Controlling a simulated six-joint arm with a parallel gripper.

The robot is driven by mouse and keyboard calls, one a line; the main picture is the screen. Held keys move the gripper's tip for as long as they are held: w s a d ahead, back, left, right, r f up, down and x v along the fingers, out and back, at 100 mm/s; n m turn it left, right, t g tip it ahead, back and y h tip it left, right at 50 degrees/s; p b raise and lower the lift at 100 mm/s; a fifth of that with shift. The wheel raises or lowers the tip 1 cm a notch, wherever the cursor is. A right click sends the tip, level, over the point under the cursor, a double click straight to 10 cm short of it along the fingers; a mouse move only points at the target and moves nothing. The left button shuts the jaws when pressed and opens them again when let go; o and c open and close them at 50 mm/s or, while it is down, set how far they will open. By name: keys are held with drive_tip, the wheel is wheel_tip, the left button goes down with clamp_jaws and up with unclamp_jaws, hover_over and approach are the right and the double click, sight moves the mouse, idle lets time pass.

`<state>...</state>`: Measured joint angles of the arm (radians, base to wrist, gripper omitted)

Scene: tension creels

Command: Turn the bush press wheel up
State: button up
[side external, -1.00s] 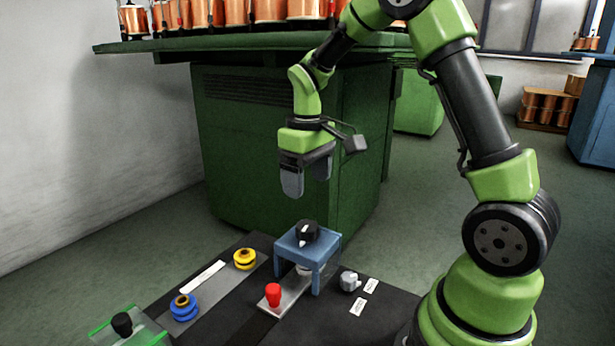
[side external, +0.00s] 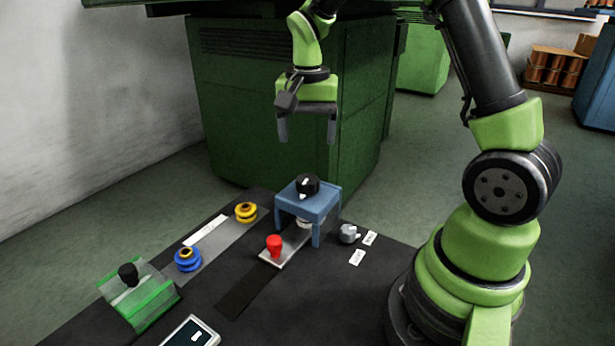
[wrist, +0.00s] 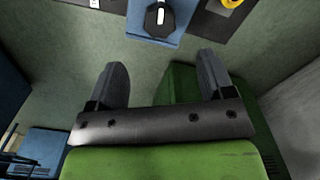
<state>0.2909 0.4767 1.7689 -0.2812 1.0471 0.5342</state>
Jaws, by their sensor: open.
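The press is a small blue stand (side external: 312,205) with a black wheel (side external: 308,184) on top that carries a white mark. A pale round part shows under the stand's top. In the wrist view the black wheel (wrist: 160,19) sits at the top edge on the blue stand (wrist: 133,28), beyond my fingertips. My gripper (side external: 307,138) is open and empty. It points down, well above the wheel, and touches nothing. Both fingers (wrist: 162,75) show apart in the wrist view.
A red knob (side external: 274,246) stands on a plate before the press. A grey knob (side external: 348,233) is at its right. Yellow (side external: 246,212) and blue (side external: 187,259) spools sit at left. A green clear-sided box (side external: 140,295) is front left. A green cabinet (side external: 250,110) stands behind.

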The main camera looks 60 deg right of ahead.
sight(308, 178)
wheel_tip(308, 178, down, 10)
drive_tip(key=shift+r, duration=0.1)
idle(0.4)
drive_tip(key=shift+c, duration=0.4)
drive_tip(key=c, duration=0.8)
drive_tip(key=shift+c, duration=0.2)
